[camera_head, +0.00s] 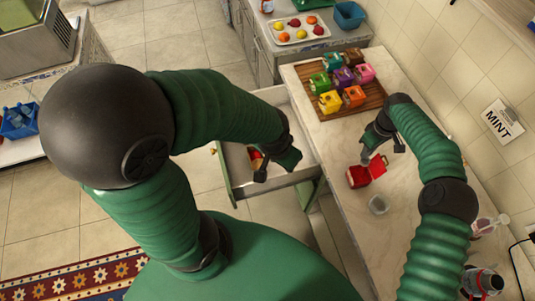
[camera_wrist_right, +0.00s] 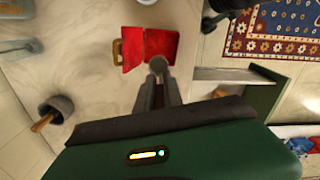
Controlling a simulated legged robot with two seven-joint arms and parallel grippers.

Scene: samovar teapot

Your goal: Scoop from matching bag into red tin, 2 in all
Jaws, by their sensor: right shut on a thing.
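The red tin (camera_head: 366,174) stands open on the marble counter, its lid tilted back; it also shows in the right wrist view (camera_wrist_right: 160,44). My right gripper (camera_head: 374,147) is just above and beside it. In the wrist view its fingers (camera_wrist_right: 158,85) are closed together, with a small round grey piece at their tips that looks like a scoop (camera_wrist_right: 158,64). Several coloured bags, among them a yellow one (camera_head: 329,102) and a pink one (camera_head: 364,73), stand on a wooden board (camera_head: 312,84). My left gripper (camera_head: 268,172) is over the open drawer, beside a red and yellow item (camera_head: 255,158); its jaws are unclear.
The drawer (camera_head: 234,158) sticks out left of the counter. A MINT label (camera_head: 502,121) is on the tiled wall. A fruit tray (camera_head: 300,29) is at the back.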

